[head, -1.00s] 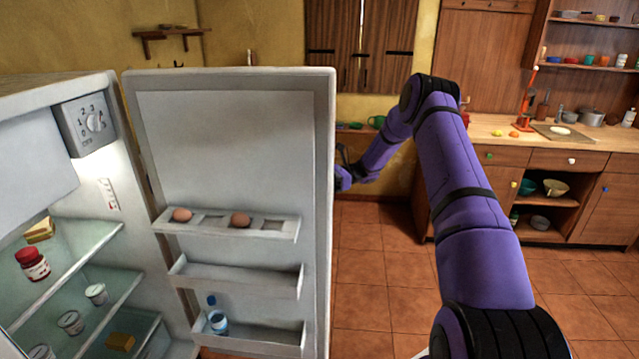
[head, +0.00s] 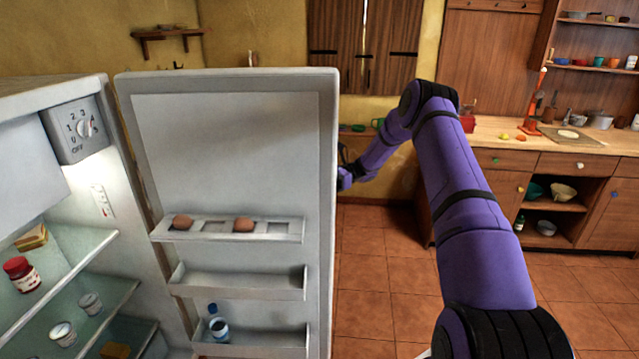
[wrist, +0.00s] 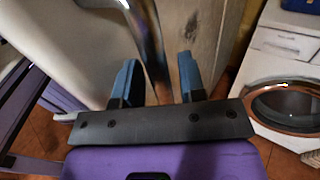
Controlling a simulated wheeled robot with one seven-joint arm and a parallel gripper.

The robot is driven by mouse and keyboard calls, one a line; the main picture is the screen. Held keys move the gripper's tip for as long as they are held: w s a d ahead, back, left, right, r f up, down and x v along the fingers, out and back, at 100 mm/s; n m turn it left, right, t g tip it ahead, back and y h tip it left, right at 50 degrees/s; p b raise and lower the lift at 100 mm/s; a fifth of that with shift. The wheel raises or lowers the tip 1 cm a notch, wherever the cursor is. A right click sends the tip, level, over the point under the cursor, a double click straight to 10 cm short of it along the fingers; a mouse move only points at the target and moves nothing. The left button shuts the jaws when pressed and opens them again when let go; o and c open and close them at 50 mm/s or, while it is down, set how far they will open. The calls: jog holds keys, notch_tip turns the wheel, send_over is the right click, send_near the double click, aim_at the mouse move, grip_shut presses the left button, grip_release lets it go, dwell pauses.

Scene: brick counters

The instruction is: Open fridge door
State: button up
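The white fridge door (head: 240,130) stands wide open in the head view, its inner face with shelves turned toward me. The fridge body (head: 120,200) is at the left with its inside showing. My gripper (head: 346,178) is at the door's far right edge, partly hidden behind it. In the wrist view, my gripper (wrist: 158,82) has its two blue fingers apart. The metal door handle (wrist: 148,35) runs between them, with visible gaps on both sides. The door also shows in the wrist view (wrist: 65,50).
Eggs (head: 243,224) and a bottle (head: 218,325) are on the door shelves. A wooden counter (head: 490,133) with cabinets is at the right. A washing machine (wrist: 270,75) is at the right in the wrist view. Tiled floor (head: 380,280) is clear between door and cabinets.

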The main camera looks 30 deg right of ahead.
jog(key=shift+d, duration=0.1)
jog(key=d, duration=1)
jog(key=shift+d, duration=0.3)
dwell(0.3)
